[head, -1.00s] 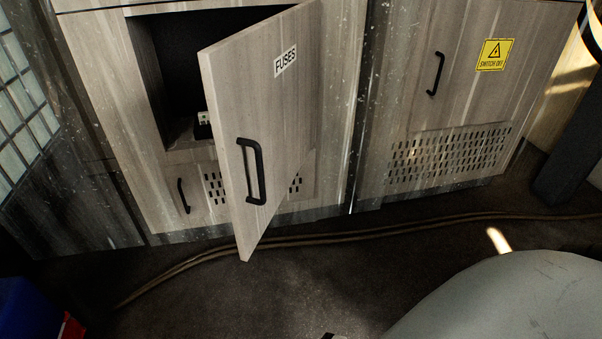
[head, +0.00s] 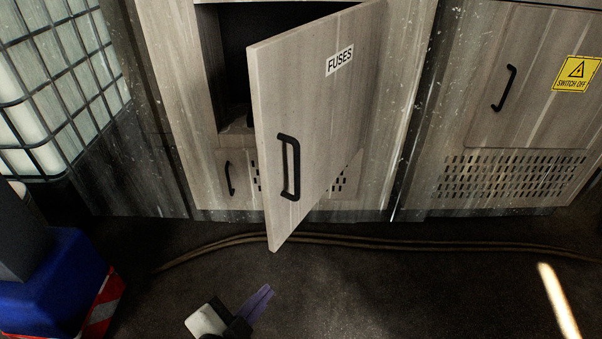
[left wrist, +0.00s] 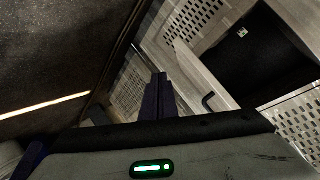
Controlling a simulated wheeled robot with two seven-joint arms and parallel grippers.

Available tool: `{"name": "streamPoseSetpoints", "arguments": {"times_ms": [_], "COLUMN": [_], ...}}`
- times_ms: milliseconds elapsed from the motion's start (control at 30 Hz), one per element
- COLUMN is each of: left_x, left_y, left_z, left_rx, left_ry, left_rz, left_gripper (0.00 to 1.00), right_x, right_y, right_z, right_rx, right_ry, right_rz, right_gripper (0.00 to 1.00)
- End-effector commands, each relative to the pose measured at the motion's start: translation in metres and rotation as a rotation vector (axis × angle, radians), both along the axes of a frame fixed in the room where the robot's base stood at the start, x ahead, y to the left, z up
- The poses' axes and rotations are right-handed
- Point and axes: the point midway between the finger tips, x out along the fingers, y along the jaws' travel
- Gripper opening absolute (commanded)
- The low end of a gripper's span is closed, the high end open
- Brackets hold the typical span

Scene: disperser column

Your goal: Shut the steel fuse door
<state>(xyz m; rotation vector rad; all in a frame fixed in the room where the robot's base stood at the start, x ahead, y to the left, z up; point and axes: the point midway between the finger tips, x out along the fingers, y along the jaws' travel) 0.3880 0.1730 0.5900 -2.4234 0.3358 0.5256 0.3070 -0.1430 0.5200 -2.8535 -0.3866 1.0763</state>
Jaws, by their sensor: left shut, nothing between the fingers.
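The fuse door (head: 310,120) is a pale, wood-grained steel panel with a "FUSES" label and a black bar handle (head: 289,168). It is hinged on its right side and stands wide open, swung out toward me. The dark fuse compartment (head: 232,70) shows behind it on the left. My left gripper (head: 262,298) is at the bottom of the head view, below and in front of the door, apart from it. Its fingers are together and empty. In the left wrist view the fingers (left wrist: 157,95) point toward the cabinet, with the open compartment (left wrist: 255,55) at the right. My right gripper is not in view.
A cable (head: 400,243) runs along the floor before the cabinets. A neighbouring cabinet (head: 530,100) with a yellow "SWITCH OFF" sign stands shut at right. A caged white tank (head: 60,80) stands at left, with a blue object (head: 60,285) below. The floor between is mostly clear.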

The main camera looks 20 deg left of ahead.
Motion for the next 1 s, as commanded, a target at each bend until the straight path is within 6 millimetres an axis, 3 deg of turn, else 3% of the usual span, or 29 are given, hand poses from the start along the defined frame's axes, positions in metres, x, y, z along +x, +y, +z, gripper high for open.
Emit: {"name": "streamPoseSetpoints", "arguments": {"times_ms": [33, 200, 333, 567, 1000], "left_x": [0.020, 0.061, 0.074, 0.093, 0.164], "left_y": [0.004, 0.010, 0.010, 0.009, 0.006], "left_z": [0.030, 0.108, 0.144, 0.158, 0.156], "left_rx": [0.151, 0.602, 0.810, 0.892, 0.888], "left_ry": [-0.097, -0.352, -0.463, -0.506, -0.502], "left_rz": [-0.045, -0.127, -0.141, -0.142, -0.141], "left_gripper": [0.00, 0.00, 0.00, 0.00, 0.00], "right_x": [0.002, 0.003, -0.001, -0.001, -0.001], "right_y": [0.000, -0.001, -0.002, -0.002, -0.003], "right_z": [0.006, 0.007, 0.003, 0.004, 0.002], "right_rx": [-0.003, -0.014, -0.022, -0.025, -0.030], "right_ry": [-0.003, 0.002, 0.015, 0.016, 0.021], "right_rz": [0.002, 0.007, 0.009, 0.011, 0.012], "right_gripper": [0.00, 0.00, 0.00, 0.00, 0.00]}}
